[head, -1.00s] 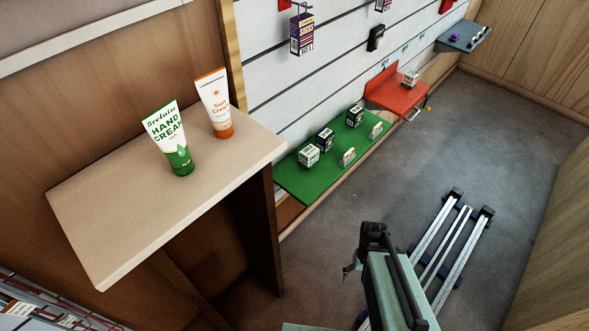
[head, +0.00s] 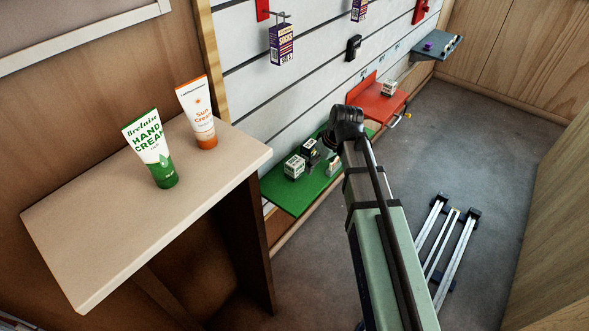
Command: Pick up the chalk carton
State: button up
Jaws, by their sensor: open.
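Small cartons stand on the green shelf (head: 297,198). One is a white carton (head: 294,166) with dark markings; a black-and-white carton (head: 310,147) is beside it. A similar white carton (head: 388,88) stands on the red shelf. The print is too small to tell which is the chalk carton. My gripper (head: 322,150) is a dark shape over the green shelf, just right of the black-and-white carton. It is open, and its fingers are mostly hidden behind my arm. I cannot tell whether it touches a carton.
A beige counter (head: 90,225) at left bears a hand cream tube (head: 150,150) and a sun cream tube (head: 198,112). The red shelf (head: 366,97) lies beyond the green one. A boxed sock pack (head: 281,45) hangs above. Floor at right is clear around metal rails (head: 455,245).

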jog(key=n, duration=0.2)
send_near(296, 161)
jog(key=shift+t+y, duration=0.3)
jog(key=shift+y, duration=0.1)
jog(key=x, duration=0.8)
jog(key=shift+s+d+f, duration=0.15)
jog(key=shift+d, duration=0.1)
jog(key=shift+x, duration=2.7)
jog(key=shift+s, duration=0.25)
jog(key=c, duration=1.3)
